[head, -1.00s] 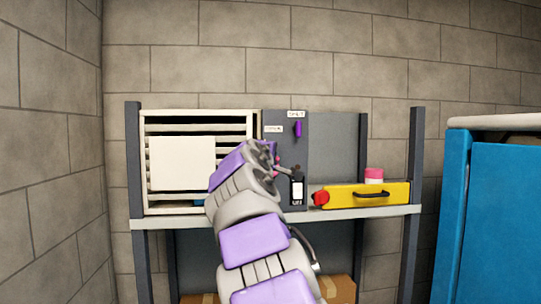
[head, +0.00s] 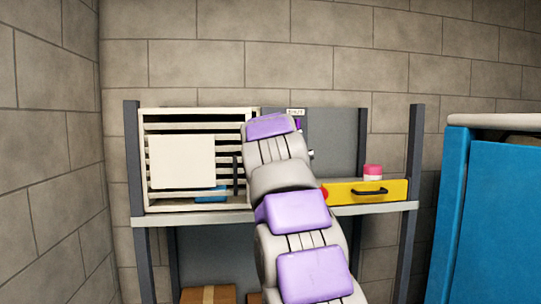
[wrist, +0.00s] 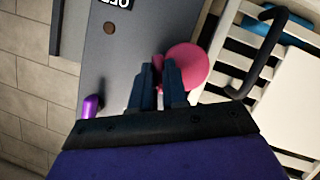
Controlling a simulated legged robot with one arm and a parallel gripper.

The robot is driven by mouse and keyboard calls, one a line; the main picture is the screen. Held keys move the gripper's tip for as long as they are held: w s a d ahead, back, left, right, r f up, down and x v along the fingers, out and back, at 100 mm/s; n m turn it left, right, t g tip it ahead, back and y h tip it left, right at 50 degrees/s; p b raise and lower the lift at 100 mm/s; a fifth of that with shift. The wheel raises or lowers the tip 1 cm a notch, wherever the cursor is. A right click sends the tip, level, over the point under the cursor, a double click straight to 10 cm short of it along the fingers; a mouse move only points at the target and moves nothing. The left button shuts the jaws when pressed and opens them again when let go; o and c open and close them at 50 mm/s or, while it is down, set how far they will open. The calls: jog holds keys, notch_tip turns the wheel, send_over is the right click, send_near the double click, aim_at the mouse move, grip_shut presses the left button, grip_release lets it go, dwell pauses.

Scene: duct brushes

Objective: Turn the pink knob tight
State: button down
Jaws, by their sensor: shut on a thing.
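The pink knob (wrist: 188,68) is a round pink disc on the grey panel (wrist: 120,60) in the wrist view. My gripper (wrist: 159,70) is at the knob, its two dark fingers close together with a sliver of pink between their tips. It is shut on the knob; the fingers hide part of it. In the head view my arm covers the knob and my gripper, and only the panel's right part (head: 335,150) shows clearly.
A purple peg (wrist: 91,107) sticks out of the panel. The slatted white vent (head: 160,207) and a dark handle (wrist: 258,62) are close beside the knob. A yellow box (head: 345,193) and a pink-and-white jar (head: 373,172) stand on the shelf. A blue cabinet (head: 495,220) is at right.

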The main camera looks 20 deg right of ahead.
jog(key=m+y, duration=0.1)
jog(key=m, duration=0.1)
jog(key=m+y, duration=0.1)
jog(key=shift+d+f+m+y+p, duration=0.1)
jog(key=shift+f+m+y+p, duration=0.2)
jog(key=shift+f+m+y, duration=0.1)
dwell(0.4)
jog(key=c, duration=1.3)
grip_release()
jog(key=shift+r, duration=0.15)
jog(key=shift+o, duration=0.8)
jog(key=shift+w, duration=0.2)
jog(key=b+v, duration=0.2)
jog(key=v, duration=1.5)
jog(key=shift+s+f+b, duration=0.2)
jog(key=shift+f+b, duration=0.15)
